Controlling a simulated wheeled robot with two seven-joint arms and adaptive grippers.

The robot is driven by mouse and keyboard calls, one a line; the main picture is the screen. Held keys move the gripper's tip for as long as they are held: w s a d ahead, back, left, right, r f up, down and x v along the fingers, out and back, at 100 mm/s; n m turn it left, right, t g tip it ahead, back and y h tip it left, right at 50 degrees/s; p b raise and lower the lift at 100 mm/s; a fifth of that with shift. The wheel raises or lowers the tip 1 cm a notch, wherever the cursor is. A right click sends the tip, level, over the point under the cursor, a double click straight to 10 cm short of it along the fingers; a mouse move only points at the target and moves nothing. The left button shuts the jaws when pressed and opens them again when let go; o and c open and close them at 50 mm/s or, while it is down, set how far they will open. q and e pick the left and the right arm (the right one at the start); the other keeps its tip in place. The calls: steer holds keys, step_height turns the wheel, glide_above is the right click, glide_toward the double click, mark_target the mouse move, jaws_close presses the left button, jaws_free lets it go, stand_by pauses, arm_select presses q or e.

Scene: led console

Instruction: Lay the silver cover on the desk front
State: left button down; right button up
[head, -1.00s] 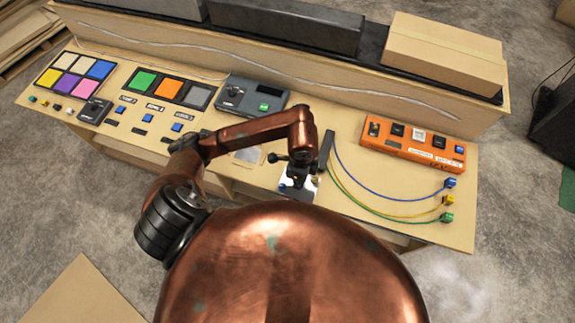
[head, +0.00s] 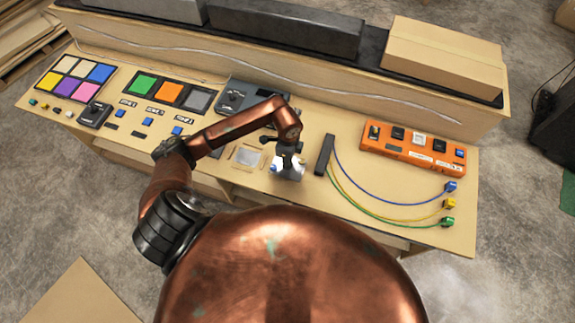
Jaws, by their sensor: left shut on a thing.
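The silver cover (head: 290,172) is a small shiny plate below my left gripper, at the front middle of the desk (head: 330,199) in the head view. My left gripper (head: 287,162) points down and is shut on the cover, and its fingers hide part of it. I cannot tell whether the cover touches the desk top. My right gripper is out of view.
An orange switch box (head: 412,146) is farther right. A grey console box (head: 240,97) is behind my arm.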

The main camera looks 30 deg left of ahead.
arm_select(q)
steer(key=shift+w+a+f, duration=0.1)
steer(key=shift+f, duration=1.55)
steer(key=shift+f, duration=0.15)
steer(key=c, duration=2)
jaws_free()
steer(key=shift+o, duration=0.2)
step_height(320, 180, up, 12)
steer(key=shift+r, duration=0.15)
